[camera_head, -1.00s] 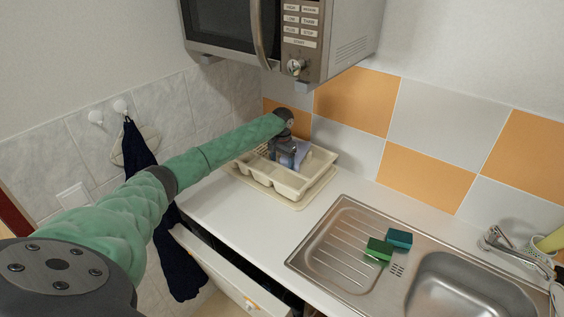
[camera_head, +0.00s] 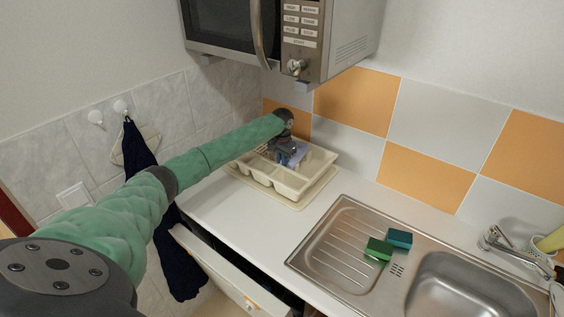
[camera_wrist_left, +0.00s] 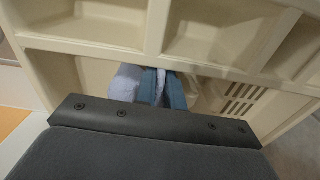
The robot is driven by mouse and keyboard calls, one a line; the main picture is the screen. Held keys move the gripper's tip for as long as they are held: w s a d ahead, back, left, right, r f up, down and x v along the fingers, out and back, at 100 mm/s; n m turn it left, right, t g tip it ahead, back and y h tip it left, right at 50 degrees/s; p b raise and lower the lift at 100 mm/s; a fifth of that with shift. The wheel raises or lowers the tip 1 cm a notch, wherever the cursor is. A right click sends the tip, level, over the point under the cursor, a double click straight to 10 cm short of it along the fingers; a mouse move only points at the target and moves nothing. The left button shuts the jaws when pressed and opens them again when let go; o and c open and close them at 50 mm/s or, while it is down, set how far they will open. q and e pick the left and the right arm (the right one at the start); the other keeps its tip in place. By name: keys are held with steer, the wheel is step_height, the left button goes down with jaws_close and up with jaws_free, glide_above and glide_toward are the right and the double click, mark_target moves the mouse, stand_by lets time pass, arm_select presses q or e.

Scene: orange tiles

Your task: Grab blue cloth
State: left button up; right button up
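The blue cloth (camera_head: 299,155) is pale lavender-blue and lies inside the cream dish tray (camera_head: 322,162) in the back corner of the counter. In the left wrist view, the cloth (camera_wrist_left: 125,83) bulges to the left of the fingers and a fold of it shows between them. My left gripper (camera_head: 289,156) reaches down into the tray from above. Its blue fingers (camera_wrist_left: 162,88) are close together with the fold pinched between them. Part of the cloth is hidden by the gripper. My right gripper is not in view.
A microwave (camera_head: 290,35) hangs above the tray. A steel sink (camera_head: 455,285) with two green sponges (camera_head: 388,244) is on the right. A dark cloth (camera_head: 140,150) hangs on a wall hook. A drawer (camera_head: 215,268) stands open below. The counter's middle is clear.

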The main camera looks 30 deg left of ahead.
arm_select(q)
jaws_close()
steer(key=shift+r, duration=0.15)
step_height(320, 180, up, 3)
steer(key=shift+f+p, duration=0.2)
steer(key=shift+p, duration=0.75)
step_height(320, 180, up, 9)
steer(key=shift+r, duration=0.15)
